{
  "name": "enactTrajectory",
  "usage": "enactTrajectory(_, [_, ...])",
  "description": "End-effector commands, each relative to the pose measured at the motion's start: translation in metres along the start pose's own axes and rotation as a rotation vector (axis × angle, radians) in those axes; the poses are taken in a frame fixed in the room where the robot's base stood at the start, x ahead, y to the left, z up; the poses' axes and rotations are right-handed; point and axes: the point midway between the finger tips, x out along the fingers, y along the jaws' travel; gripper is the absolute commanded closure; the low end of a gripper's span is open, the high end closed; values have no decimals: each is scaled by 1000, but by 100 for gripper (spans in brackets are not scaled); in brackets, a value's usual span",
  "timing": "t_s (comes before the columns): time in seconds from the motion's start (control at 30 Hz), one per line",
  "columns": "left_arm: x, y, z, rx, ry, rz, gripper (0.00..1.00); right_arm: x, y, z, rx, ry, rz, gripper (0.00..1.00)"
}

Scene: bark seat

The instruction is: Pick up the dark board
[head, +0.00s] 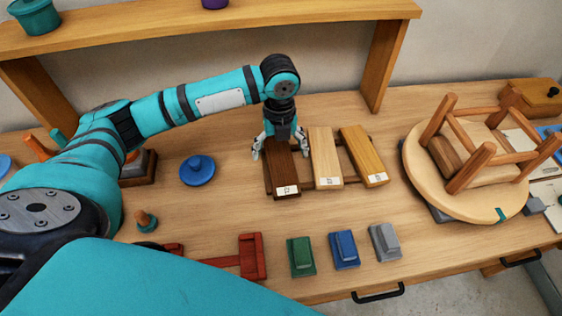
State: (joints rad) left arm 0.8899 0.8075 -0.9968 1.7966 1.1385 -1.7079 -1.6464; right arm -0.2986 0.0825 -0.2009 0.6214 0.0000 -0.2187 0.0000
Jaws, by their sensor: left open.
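The dark board (285,179) is a dark brown plank with a white label at its near end. It lies at the left of a row of boards on a low dark rack (342,164) in the middle of the bench. My left gripper (279,150) points down over the far end of the dark board, its open fingers on either side of it. I cannot tell whether the fingers touch the board. The gripper hides the board's far end. My right gripper does not show.
Two lighter boards, a pale one (325,157) and a yellowish one (363,156), lie just right of the dark board. An upturned stool (465,185) stands at the right. Green (300,256), blue (344,249) and grey (384,242) blocks sit in front. A shelf (200,25) spans the back.

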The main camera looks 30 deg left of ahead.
Motion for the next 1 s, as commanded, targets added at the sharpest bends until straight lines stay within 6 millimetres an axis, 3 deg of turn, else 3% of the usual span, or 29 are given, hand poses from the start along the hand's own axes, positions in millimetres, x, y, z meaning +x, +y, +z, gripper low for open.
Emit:
enactTrajectory(0.17, [11, -1, 2, -1, 2, 1, 6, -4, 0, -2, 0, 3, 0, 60])
enactTrajectory(0.43, [48, -4, 9, 1, 1, 2, 6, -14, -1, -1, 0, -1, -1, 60])
enactTrajectory(0.73, [55, -4, 10, 2, -1, -1, 6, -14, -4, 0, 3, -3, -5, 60])
enactTrajectory(1.0, [55, -4, 10, 2, -1, -1, 40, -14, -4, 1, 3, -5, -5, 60])
